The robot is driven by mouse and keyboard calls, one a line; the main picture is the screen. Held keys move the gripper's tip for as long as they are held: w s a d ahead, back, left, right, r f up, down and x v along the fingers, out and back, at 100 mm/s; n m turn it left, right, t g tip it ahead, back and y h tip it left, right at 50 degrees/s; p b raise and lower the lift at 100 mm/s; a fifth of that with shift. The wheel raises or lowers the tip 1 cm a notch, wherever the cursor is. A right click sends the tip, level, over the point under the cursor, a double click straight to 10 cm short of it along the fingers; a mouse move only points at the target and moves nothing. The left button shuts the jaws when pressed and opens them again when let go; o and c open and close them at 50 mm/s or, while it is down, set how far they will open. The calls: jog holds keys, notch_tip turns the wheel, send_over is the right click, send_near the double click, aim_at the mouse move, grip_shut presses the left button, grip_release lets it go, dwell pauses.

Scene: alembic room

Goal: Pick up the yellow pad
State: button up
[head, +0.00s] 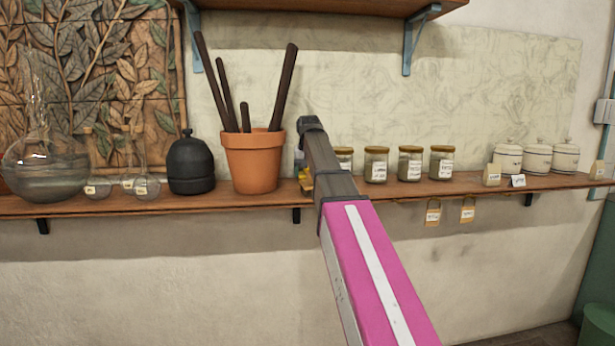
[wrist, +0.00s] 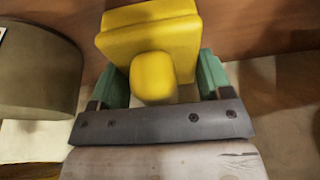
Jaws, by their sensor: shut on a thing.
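The yellow pad (wrist: 150,32) fills the upper middle of the wrist view, a thick block with a rounded yellow knob or handle facing me. My gripper (wrist: 160,78) has its green fingers on either side of the knob and is shut on it. In the head view my arm, with its pink link, reaches to the shelf just right of the terracotta pot and hides most of the gripper and pad. Only a small bit of yellow shows beside the arm. I cannot tell whether the pad touches the shelf.
The wooden shelf (head: 240,205) holds a terracotta pot (head: 253,163) with dark sticks, a black jar (head: 190,165) and glass flasks (head: 45,165) at left. Labelled jars (head: 410,163) and white canisters (head: 536,158) stand at right. Another shelf (head: 330,7) hangs above.

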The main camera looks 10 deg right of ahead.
jog(key=shift+s+r, duration=0.2)
jog(key=shift+r, duration=0.15)
notch_tip(320, 180, up, 11)
jog(key=shift+w, duration=0.1)
jog(key=s, duration=1.9)
jog(key=shift+s+a, duration=0.25)
jog(key=shift+s, duration=0.15)
jog(key=shift+f, duration=0.1)
